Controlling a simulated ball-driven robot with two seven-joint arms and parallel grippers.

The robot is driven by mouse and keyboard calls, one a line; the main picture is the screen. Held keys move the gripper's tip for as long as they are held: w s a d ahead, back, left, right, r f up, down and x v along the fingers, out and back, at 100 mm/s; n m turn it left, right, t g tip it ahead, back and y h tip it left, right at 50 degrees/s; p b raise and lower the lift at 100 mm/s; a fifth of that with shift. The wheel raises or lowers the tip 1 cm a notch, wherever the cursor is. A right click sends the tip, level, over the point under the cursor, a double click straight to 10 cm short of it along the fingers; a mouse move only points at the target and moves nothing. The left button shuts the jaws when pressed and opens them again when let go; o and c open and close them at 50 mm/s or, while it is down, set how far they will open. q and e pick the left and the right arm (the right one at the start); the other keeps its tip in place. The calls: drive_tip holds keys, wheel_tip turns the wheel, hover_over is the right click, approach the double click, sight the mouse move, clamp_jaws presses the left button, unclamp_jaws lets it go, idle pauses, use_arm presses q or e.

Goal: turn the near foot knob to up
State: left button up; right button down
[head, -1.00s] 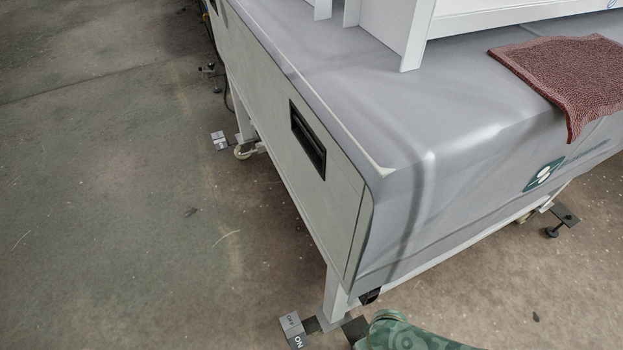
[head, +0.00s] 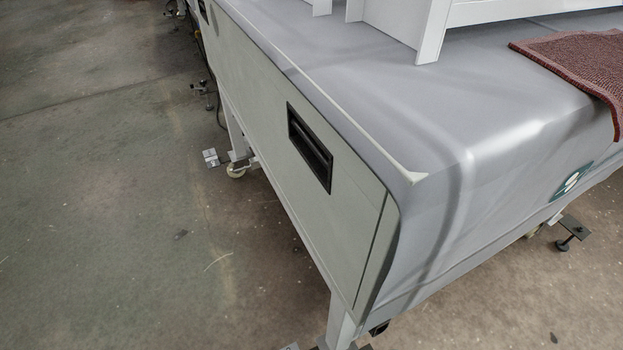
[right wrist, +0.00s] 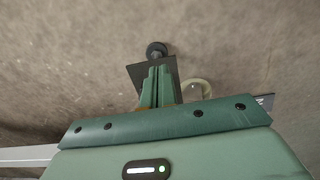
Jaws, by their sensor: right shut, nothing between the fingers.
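In the right wrist view a round black foot knob (right wrist: 157,50) stands out from the edge of a dark foot plate (right wrist: 137,75). My right gripper (right wrist: 160,70) shows there with its green fingers together and nothing between them. The fingertips overlap the plate in the picture, just short of the knob; I cannot tell whether they touch it. In the head view the near corner's foot is cut off by the bottom edge, with only a sliver of its label plate (head: 291,347) showing. Neither gripper is in the head view.
The grey-covered bench (head: 330,70) fills the head view's right side, with a black recessed handle (head: 310,148) on its side panel. Its near leg (head: 341,322) reaches the bottom edge. Another foot (head: 572,230) stands at right. A red-brown cloth (head: 580,60) lies on top. Floor at left is open.

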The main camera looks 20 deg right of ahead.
drive_tip(key=shift+w, duration=0.25)
idle(0.7)
use_arm(q)
drive_tip(key=shift+s+a+r, duration=0.1)
use_arm(e)
drive_tip(key=shift+d+r, duration=0.1)
drive_tip(key=shift+d, duration=0.05)
use_arm(q)
drive_tip(key=shift+s, duration=0.1)
use_arm(e)
drive_tip(key=shift+d, duration=0.1)
